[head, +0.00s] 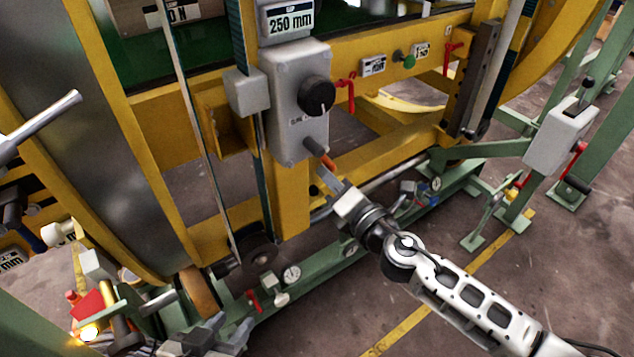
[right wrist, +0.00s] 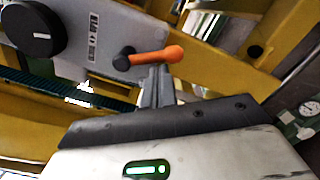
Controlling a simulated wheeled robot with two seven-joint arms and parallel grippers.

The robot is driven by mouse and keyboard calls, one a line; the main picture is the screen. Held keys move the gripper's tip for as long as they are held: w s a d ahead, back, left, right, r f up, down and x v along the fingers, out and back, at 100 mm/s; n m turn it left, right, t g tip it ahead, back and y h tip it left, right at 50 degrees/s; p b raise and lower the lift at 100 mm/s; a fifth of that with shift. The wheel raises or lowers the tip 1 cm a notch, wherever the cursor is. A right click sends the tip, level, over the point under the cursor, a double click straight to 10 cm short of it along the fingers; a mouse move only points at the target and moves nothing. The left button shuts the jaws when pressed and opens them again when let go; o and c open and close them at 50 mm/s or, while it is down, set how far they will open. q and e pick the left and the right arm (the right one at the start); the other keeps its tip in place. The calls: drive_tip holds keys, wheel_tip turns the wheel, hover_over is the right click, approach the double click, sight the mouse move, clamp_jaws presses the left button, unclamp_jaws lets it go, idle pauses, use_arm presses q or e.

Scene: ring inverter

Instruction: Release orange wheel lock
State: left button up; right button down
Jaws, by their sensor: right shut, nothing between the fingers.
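The orange wheel lock is a short orange lever (head: 327,161) on a dark pivot at the lower edge of a grey control box (head: 284,115) in the head view. In the right wrist view the orange lever (right wrist: 155,56) points right from its pivot. My right gripper (head: 323,174) is shut and empty, with its fingertips right by the lever. In the right wrist view the closed fingertips (right wrist: 160,71) are just below the lever's middle; I cannot tell whether they touch it.
The box carries a black knob (head: 317,95), with a red lever (head: 349,90) beside it. Yellow frame beams (head: 290,195) surround the box. A green base rail (head: 320,268) runs below. Open floor (head: 520,290) lies at the lower right.

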drive_tip(key=n, duration=0.2)
drive_tip(key=w+d+n, duration=0.1)
drive_tip(key=shift+d+r+n, duration=0.2)
drive_tip(key=shift+n, duration=0.2)
use_arm(q)
drive_tip(key=shift+s+f, duration=0.15)
use_arm(e)
drive_tip(key=shift+w+d+r+n+y, duration=0.15)
drive_tip(key=shift+d+r+n+y, duration=0.1)
drive_tip(key=shift+n, duration=0.7)
drive_tip(key=shift+w+d+r+n+y, duration=0.15)
drive_tip(key=shift+d+r+n, duration=0.1)
drive_tip(key=shift+n, duration=0.7)
drive_tip(key=shift+f, duration=0.15)
